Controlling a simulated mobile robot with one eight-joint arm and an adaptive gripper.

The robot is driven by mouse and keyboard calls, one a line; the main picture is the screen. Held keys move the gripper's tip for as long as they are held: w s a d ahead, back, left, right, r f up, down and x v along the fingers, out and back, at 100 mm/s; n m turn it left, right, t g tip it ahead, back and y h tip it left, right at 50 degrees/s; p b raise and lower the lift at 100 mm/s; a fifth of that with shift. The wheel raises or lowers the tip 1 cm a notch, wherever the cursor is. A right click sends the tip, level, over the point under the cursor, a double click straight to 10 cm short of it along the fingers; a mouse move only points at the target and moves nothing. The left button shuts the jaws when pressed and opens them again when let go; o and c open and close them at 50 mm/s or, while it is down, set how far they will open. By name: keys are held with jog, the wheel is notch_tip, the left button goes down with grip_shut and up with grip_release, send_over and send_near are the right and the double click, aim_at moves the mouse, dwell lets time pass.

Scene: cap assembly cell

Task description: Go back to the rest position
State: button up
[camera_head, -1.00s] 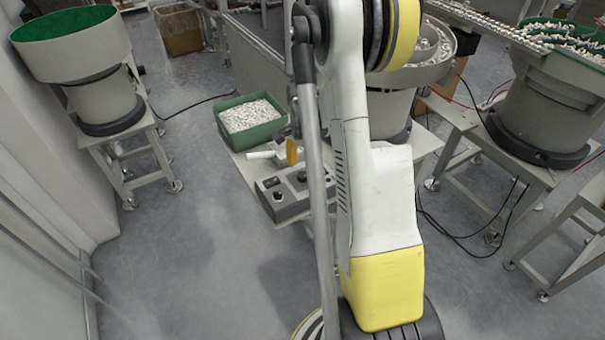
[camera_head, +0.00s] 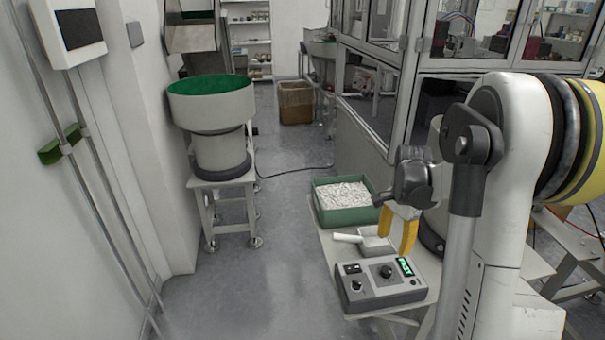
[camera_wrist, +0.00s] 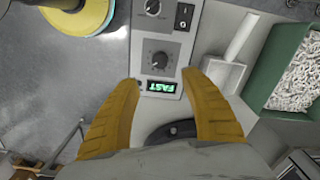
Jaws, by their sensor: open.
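My gripper (camera_head: 397,230) is at the right of the head view, above the small table, with yellow fingers. In the wrist view my gripper (camera_wrist: 160,90) is open, its two fingers apart with nothing between them. Below the fingers is a grey control box (camera_head: 378,290) with black knobs and a lit green display reading FAST. The control box (camera_wrist: 168,25) also shows at the top of the wrist view. The gripper appears apart from the box, though the exact height is hard to tell.
A white scoop (camera_head: 372,242) lies beside the box. A green bin (camera_head: 345,214) of small white parts stands behind it on the table. A bowl feeder (camera_head: 215,115) stands at the left. A glazed machine enclosure (camera_head: 375,95) is behind. The floor (camera_head: 275,260) between is clear.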

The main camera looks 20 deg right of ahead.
jog(key=s+a+r+n+t, duration=0.2)
jog(key=a+r+n, duration=0.2)
jog(key=a, duration=0.3)
jog(key=s+a+r+n+t+h, duration=0.15)
jog(key=a+r+n, duration=0.25)
jog(key=a, duration=0.4)
jog(key=s+a+r+n+t+y, duration=0.1)
jog(key=s+a+r+n, duration=0.2)
jog(key=a+r, duration=0.3)
jog(key=s+a+f+n+t, duration=0.1)
jog(key=s+a+n+t, duration=0.1)
jog(key=s+a+n, duration=0.3)
jog(key=a+n, duration=0.1)
jog(key=a, duration=0.2)
jog(key=shift+s+a+f+t, duration=0.15)
jog(key=shift+a+f+t, duration=0.05)
jog(key=shift+f+t, duration=0.15)
